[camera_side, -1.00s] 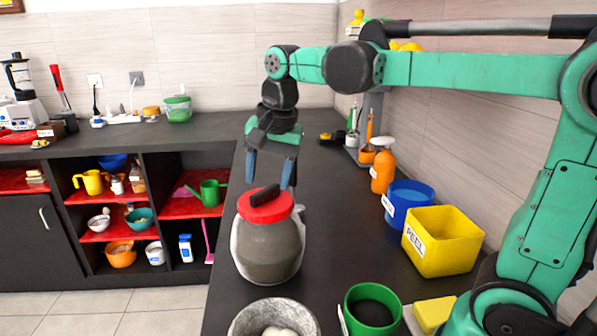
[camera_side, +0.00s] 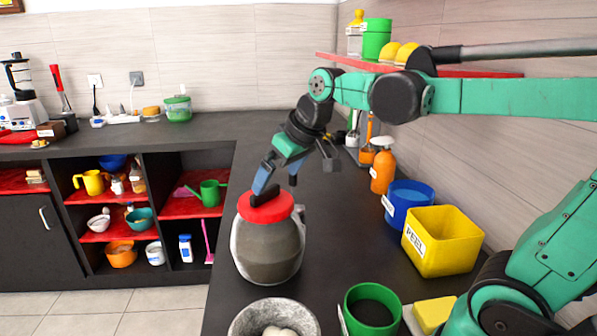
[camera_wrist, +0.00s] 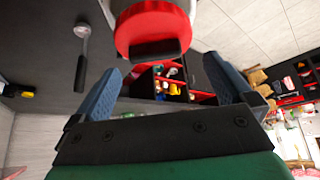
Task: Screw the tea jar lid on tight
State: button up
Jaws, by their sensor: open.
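The tea jar (camera_side: 268,250) is a squat grey-brown jar standing upright on the dark counter. Its red lid (camera_side: 284,211) lies on the mouth, with a black bar handle (camera_side: 265,195) on top; how tightly it sits cannot be told. My gripper (camera_side: 279,184) is open and tilted just above and behind the lid. One blue finger overlaps the handle in the side view; I cannot tell whether they touch. In the wrist view, the lid (camera_wrist: 150,28) and handle (camera_wrist: 155,50) show ahead of my open fingers (camera_wrist: 163,66), with nothing between the fingertips.
A stone bowl (camera_side: 240,324) and a green cup (camera_side: 352,318) stand in front of the jar. A yellow PEEL bin (camera_side: 450,250), blue container (camera_side: 415,190) and orange bottle (camera_side: 383,175) line the right wall. The counter behind the jar is mostly clear. A ladle (camera_wrist: 82,60) shows in the wrist view.

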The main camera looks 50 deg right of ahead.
aim_at(267, 190)
jog(key=shift+w+d+r, duration=0.25)
jog(key=shift+w+d, duration=0.1)
jog(key=shift+w, duration=0.15)
jog(key=shift+w+d, duration=0.1)
jog(key=shift+w, duration=0.15)
jog(key=shift+x, duration=2.65)
jog(key=shift+s+f, duration=0.1)
